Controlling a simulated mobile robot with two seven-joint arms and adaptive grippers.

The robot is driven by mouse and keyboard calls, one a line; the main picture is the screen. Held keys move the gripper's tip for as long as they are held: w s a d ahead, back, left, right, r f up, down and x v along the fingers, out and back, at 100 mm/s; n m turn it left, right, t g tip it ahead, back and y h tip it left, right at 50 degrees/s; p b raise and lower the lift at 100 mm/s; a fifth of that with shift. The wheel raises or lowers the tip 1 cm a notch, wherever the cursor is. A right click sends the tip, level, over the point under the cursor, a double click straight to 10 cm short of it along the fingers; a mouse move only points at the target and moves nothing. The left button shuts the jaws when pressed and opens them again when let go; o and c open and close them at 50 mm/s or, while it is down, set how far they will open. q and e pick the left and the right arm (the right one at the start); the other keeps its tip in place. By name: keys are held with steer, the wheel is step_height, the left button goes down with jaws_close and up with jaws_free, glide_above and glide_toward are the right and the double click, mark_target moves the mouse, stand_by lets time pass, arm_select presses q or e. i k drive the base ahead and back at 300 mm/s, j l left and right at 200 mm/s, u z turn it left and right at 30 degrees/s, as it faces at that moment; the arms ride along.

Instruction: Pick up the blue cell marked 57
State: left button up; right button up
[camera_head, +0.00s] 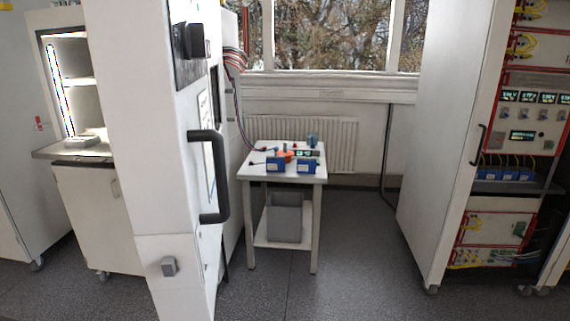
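Two blue cells sit side by side near the front edge of a small white table (252,172) in the middle of the view, the left one (276,165) and the right one (307,167). Several more blue cells (506,174) stand in a row on a dark shelf of the rack at the right. The markings on all of them are too small to read, so I cannot tell which is 57. Neither of my grippers is in view.
An orange item (286,155) and other small items lie behind the cells on the table. A grey bin (285,219) stands on its lower shelf. A white cabinet with a dark handle (209,176) stands at left front. Open floor (362,250) lies right of the table.

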mark_target(272, 165)
steer(key=i+l+u, duration=0.2)
steer(key=i+l, duration=0.45)
steer(key=i+l+u, duration=0.15)
steer(key=i+l, duration=0.4)
steer(key=l, duration=0.2)
steer(key=i+l+u, duration=0.15)
steer(key=i+l, duration=0.25)
steer(key=i, duration=0.4)
steer(key=i+l+u, duration=0.15)
steer(key=i+l, duration=0.35)
steer(key=i, duration=0.25)
steer(key=i+l+u, duration=0.15)
steer(key=i+l, duration=0.45)
steer(key=i, duration=0.15)
